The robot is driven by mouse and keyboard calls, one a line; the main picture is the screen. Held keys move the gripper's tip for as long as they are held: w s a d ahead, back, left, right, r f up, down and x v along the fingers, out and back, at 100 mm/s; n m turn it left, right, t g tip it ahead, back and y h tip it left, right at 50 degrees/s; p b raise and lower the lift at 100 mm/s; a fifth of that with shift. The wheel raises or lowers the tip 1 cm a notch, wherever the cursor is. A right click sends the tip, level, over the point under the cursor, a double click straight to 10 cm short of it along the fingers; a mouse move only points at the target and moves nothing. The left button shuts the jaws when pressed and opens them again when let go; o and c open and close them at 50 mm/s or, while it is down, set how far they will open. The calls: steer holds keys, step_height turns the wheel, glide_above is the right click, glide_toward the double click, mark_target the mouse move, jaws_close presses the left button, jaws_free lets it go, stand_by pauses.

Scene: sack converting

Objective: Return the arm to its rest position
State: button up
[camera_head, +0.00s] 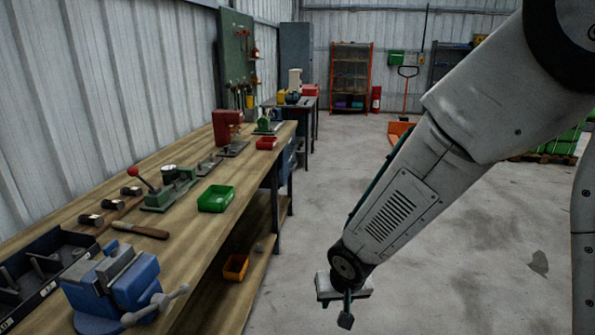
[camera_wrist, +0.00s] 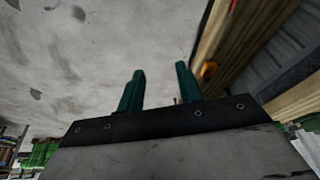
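My arm (camera_head: 400,205) reaches from the upper right down to the middle of the head view, over the concrete floor. My gripper (camera_head: 346,318) is at its lower end, to the right of the workbench and apart from it. In the wrist view its two green fingers (camera_wrist: 160,85) stand apart with nothing between them, so it is open and empty. The floor shows beyond the fingers in that view. Part of the gripper is hidden behind the wrist in the head view.
The wooden workbench (camera_head: 180,228) runs along the left wall. On it are a blue vise (camera_head: 115,285), a green bin (camera_head: 216,198) and several tools. An orange bin (camera_head: 235,267) sits on its lower shelf. An orange rack (camera_head: 351,77) stands at the back. The floor (camera_head: 480,270) around my arm is clear.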

steer(key=s+d+r+g, duration=0.1)
steer(key=s+d+r, duration=0.8)
steer(key=s+r, duration=0.2)
steer(key=s+d+r+m+g, duration=0.1)
steer(key=s+d+r, duration=0.7)
steer(key=s+r, duration=0.3)
steer(key=shift+s+d+r+h, duration=0.35)
steer(key=shift+s+h, duration=0.05)
steer(key=shift+s, duration=0.3)
